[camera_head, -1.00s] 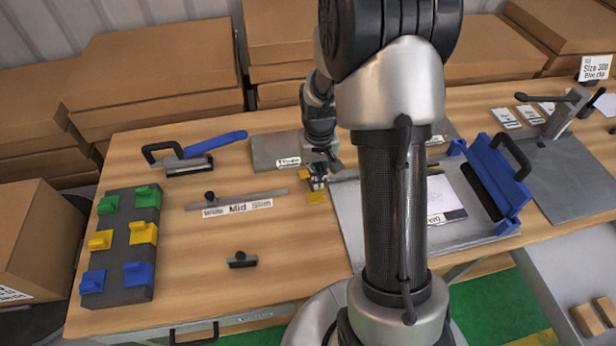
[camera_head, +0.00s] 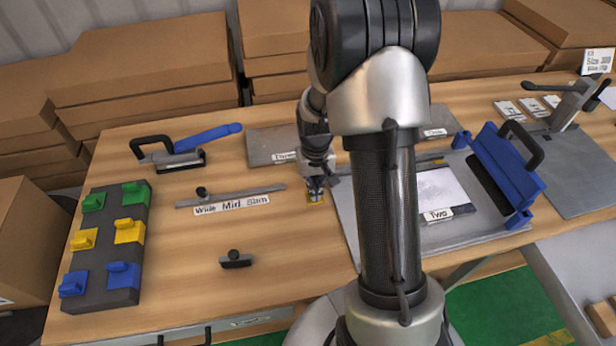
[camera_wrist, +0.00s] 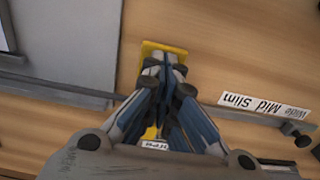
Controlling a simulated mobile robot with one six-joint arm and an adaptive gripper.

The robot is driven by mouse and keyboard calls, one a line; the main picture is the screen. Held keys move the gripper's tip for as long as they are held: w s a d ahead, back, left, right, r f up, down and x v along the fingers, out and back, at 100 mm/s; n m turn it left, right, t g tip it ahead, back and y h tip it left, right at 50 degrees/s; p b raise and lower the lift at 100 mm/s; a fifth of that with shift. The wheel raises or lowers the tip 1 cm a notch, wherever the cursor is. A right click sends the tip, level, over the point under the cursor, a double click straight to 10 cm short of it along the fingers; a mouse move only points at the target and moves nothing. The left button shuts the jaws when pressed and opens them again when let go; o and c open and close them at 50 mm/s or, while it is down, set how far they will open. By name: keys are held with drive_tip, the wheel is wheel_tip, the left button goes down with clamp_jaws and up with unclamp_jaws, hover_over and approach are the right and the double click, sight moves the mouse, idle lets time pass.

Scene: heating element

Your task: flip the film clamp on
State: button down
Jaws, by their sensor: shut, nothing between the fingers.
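A blue hinged bar with a black handle (camera_head: 507,172), which looks like the film clamp, stands tilted up at the right of a grey plate (camera_head: 345,215). A white sheet (camera_head: 440,188) and a label reading "Two" lie on that plate. My gripper (camera_head: 315,190) is left of the plate, well away from the blue bar, pointing down. In the wrist view my gripper's fingers (camera_wrist: 165,68) are together and empty, over a yellow piece (camera_wrist: 157,47) that they partly hide. Whether they touch it I cannot tell. The blue bar is outside the wrist view.
A bar labelled "Wide Mid Slim" (camera_head: 230,197) lies left of my gripper. Further left are a dark block with coloured clips (camera_head: 108,245) and a blue-handled tool (camera_head: 185,150). A small black-knobbed piece (camera_head: 236,260) lies in front. Cardboard boxes (camera_head: 145,60) stand behind the table.

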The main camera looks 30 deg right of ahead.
drive_tip(key=shift+f+b, duration=0.95)
drive_tip(key=shift+f, duration=0.4)
drive_tip(key=shift+r, duration=0.15)
drive_tip(key=shift+r+p, duration=2.75)
drive_tip(key=shift+r, duration=0.65)
